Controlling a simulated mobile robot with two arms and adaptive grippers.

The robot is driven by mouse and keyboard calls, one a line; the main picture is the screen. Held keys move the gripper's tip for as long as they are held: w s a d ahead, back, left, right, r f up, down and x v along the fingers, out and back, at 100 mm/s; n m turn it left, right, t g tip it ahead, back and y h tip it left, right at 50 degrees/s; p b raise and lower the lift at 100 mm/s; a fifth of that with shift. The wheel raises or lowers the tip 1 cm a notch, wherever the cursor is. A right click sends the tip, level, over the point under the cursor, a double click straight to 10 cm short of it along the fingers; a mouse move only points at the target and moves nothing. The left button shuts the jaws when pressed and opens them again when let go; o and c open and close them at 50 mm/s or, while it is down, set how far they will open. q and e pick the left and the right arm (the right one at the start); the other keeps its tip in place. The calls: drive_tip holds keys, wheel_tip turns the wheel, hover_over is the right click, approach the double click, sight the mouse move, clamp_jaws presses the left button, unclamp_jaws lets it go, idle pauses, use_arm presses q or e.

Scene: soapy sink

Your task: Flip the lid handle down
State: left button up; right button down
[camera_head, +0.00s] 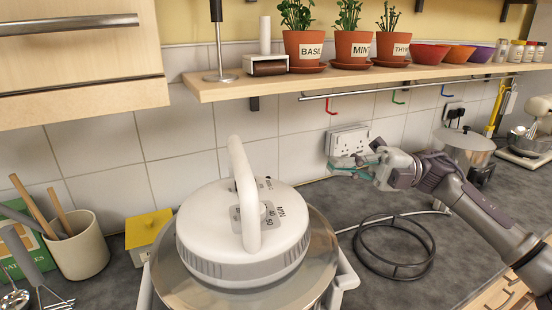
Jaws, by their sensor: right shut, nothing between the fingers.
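The lid (205,228) is a white round cap with dial markings and a grey ribbed edge, sitting on a wide metal pot (180,290). Its white loop handle (248,215) stands upright over the lid. My right gripper (345,165) is shut and empty, to the right of the handle and well apart from it, in front of the wall socket. My left gripper is not in view.
A black wire ring stand (428,262) lies on the dark counter to the right. A utensil crock (80,248) and a yellow-topped box (146,228) stand to the left. A shelf (290,84) with potted herbs and bowls runs above.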

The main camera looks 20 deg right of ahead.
drive_tip(key=a+r+p, duration=0.1)
drive_tip(key=a+p, duration=0.1)
drive_tip(key=a, duration=0.2)
drive_tip(key=a+r+p, duration=0.1)
drive_tip(key=a+p, duration=0.1)
drive_tip(key=a, duration=0.2)
drive_tip(key=a+p, duration=0.2)
drive_tip(key=a, duration=0.2)
drive_tip(key=shift+w+a+r, duration=0.2)
drive_tip(key=shift+a+r, duration=0.1)
drive_tip(key=shift+r, duration=0.1)
drive_tip(key=shift+a, duration=0.5)
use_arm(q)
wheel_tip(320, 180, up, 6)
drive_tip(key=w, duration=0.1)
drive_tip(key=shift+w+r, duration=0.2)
use_arm(e)
drive_tip(key=shift+f, duration=0.1)
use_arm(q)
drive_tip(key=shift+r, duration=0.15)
use_arm(e)
drive_tip(key=shift+w, duration=0.1)
